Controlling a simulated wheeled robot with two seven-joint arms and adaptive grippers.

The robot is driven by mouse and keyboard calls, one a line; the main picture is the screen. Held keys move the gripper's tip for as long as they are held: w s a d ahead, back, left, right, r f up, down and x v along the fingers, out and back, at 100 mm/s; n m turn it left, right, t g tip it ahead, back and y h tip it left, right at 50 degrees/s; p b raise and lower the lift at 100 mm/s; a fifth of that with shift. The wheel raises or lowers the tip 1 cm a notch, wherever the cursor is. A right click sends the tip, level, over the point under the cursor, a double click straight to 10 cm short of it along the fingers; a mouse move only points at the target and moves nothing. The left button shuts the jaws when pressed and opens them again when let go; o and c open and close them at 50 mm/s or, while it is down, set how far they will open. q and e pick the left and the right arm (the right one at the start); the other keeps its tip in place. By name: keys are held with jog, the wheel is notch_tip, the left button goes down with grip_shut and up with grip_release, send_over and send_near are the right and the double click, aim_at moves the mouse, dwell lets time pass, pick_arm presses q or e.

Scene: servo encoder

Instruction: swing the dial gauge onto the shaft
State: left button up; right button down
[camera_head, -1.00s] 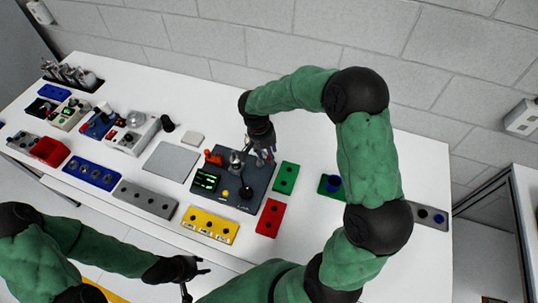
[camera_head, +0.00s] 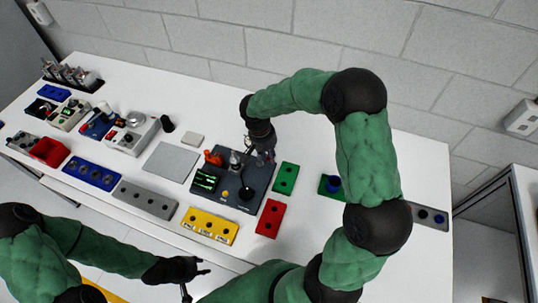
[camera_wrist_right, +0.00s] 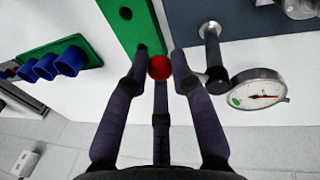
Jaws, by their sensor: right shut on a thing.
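My right gripper (camera_head: 262,156) is over the far right edge of the dark blue-grey fixture plate (camera_head: 262,172). In the right wrist view, its fingers (camera_wrist_right: 160,62) are closed around a red ball knob (camera_wrist_right: 159,68). The dial gauge (camera_wrist_right: 258,90), round with a white face, is just right of the fingers. A dark arm with a post (camera_wrist_right: 210,45) stands between knob and gauge, over the plate's edge. I cannot pick out the shaft for certain; a metal part (camera_head: 235,160) stands on the plate left of the gripper. My left gripper (camera_head: 197,279) is open and empty at the table's front.
A green block (camera_head: 285,178) and a red block (camera_head: 270,217) lie right of the plate, a yellow block (camera_head: 209,225) in front. An orange-red part (camera_head: 213,158) and a green display (camera_head: 206,181) are on the plate. A grey pad (camera_head: 171,161) lies left.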

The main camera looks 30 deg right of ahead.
jog(key=shift+d, duration=0.1)
jog(key=n, duration=0.1)
jog(key=d+n, duration=0.1)
jog(key=n, duration=0.1)
jog(key=shift+w+d+b, duration=0.1)
jog(key=shift+w+b, duration=0.1)
jog(key=shift+b, duration=0.2)
jog(key=shift+w+d+n+t, duration=0.4)
jog(key=shift+w+d+n, duration=0.15)
jog(key=shift+n, duration=1.1)
jog(key=shift+w+d+n+t, duration=0.4)
jog(key=shift+w+n, duration=0.25)
jog(key=shift+n, duration=1.05)
jog(key=shift+w+d+n+t, duration=0.4)
jog(key=shift+w+d+n, duration=0.15)
jog(key=shift+n, duration=1.1)
jog(key=shift+w, duration=0.1)
jog(key=c, duration=1.1)
grip_release()
jog(key=shift+r, duration=0.15)
